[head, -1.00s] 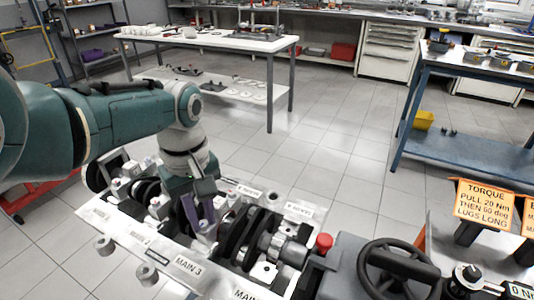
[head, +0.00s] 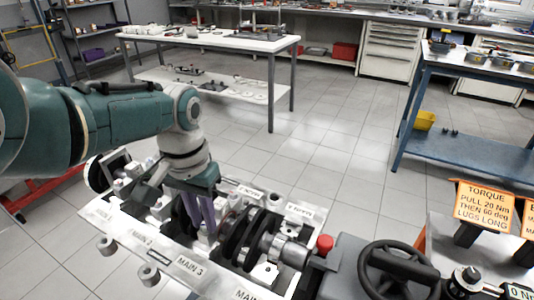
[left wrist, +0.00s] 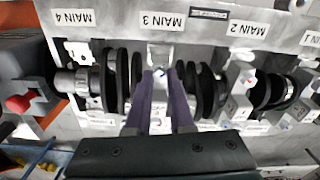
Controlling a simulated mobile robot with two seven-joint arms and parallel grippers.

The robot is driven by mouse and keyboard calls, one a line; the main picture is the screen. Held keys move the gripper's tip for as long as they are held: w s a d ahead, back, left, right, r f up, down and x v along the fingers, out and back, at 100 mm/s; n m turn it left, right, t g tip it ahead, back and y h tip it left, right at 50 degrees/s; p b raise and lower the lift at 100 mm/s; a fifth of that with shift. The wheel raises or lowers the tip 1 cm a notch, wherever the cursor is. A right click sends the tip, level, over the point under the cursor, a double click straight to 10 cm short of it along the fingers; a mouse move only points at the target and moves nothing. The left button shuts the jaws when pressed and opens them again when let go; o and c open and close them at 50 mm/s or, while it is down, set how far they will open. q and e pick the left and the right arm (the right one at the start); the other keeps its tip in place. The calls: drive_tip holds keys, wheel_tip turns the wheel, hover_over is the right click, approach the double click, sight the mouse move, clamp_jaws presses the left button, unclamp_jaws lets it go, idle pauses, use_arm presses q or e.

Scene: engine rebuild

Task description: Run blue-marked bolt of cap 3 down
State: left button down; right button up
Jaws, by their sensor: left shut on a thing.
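The engine block (head: 160,268) carries the crankshaft (head: 238,238) and several bearing caps under white labels. Cap 3 (left wrist: 160,52) shows in the left wrist view beside the MAIN 3 label (left wrist: 163,22). My left gripper (left wrist: 161,78) comes down over cap 3, its two purple fingers shut on a small bolt head (left wrist: 160,73). The bolt's colour mark is too small to read with certainty, and its shank is hidden. In the head view my left gripper (head: 199,225) points steeply down into the block; its tips are partly hidden. My right gripper is not in view.
A black handwheel (head: 397,270) and a red knob (head: 324,242) stand at the right of the block. An orange TORQUE sign (head: 484,207) stands further right. Other caps, such as MAIN 2's (left wrist: 240,85), stand close beside the left gripper.

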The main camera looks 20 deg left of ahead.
sight(203, 226)
use_arm(q)
drive_tip(key=m, duration=0.3)
drive_tip(key=shift+w+r+m, duration=0.1)
drive_tip(key=shift+m, duration=2.1)
drive_tip(key=c, duration=0.8)
unclamp_jaws()
drive_tip(key=r+p, duration=0.3)
drive_tip(key=r, duration=0.2)
drive_tip(key=r+p, duration=0.3)
drive_tip(key=r, duration=0.1)
drive_tip(key=shift+s+a+r, duration=0.1)
drive_tip(key=shift+s+r, duration=0.1)
drive_tip(key=shift+r, duration=0.2)
